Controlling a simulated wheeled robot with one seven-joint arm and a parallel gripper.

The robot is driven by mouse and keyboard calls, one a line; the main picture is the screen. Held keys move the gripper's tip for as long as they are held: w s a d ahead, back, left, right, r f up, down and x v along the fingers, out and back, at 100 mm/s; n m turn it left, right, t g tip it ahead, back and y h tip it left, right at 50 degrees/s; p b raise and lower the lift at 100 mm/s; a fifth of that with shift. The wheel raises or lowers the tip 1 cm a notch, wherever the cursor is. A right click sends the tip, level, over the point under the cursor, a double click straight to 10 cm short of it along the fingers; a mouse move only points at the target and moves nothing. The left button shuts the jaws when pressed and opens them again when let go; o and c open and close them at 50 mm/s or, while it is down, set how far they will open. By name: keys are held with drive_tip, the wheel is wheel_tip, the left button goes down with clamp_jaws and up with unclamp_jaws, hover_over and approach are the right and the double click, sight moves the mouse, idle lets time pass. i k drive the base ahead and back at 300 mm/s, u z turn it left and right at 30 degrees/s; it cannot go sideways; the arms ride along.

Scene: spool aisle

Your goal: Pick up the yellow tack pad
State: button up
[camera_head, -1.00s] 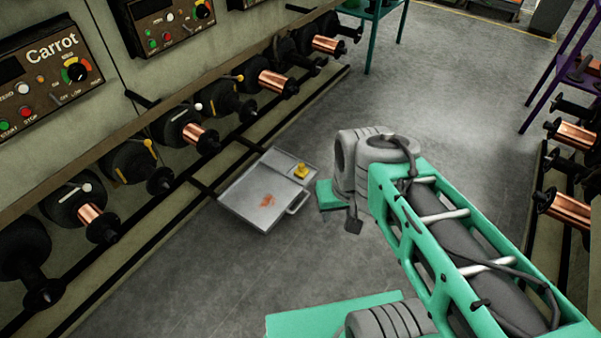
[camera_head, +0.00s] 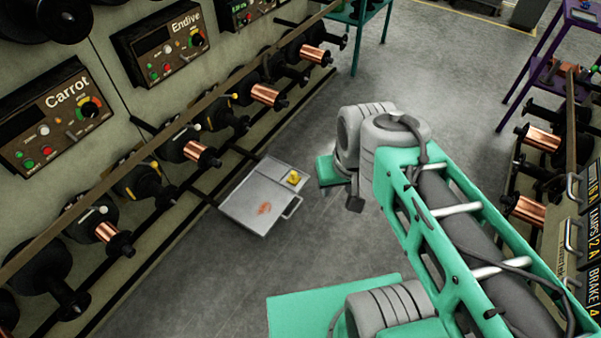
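The yellow tack pad (camera_head: 293,177) is a small yellow piece on the far right part of a flat grey metal case (camera_head: 243,209). The case lies on the floor beside the left-hand rack and has a handle on its right side. An orange-brown mark shows on its lid. My arm (camera_head: 440,203), green with grey joints, reaches in from the lower right. Its grey elbow-like joint is right of the case, apart from the pad. I cannot make out my gripper or its fingers. Nothing covers the pad.
A rack of black and copper spools (camera_head: 196,152) runs along the left wall under control boxes, one labelled Carrot (camera_head: 58,118). More copper spools (camera_head: 541,138) and a purple stand (camera_head: 522,98) are at the right. The grey floor (camera_head: 440,75) between is open.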

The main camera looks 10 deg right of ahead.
sight(294, 179)
drive_tip(key=z, duration=0.95)
drive_tip(key=i, duration=2.45)
drive_tip(key=u, duration=4.15)
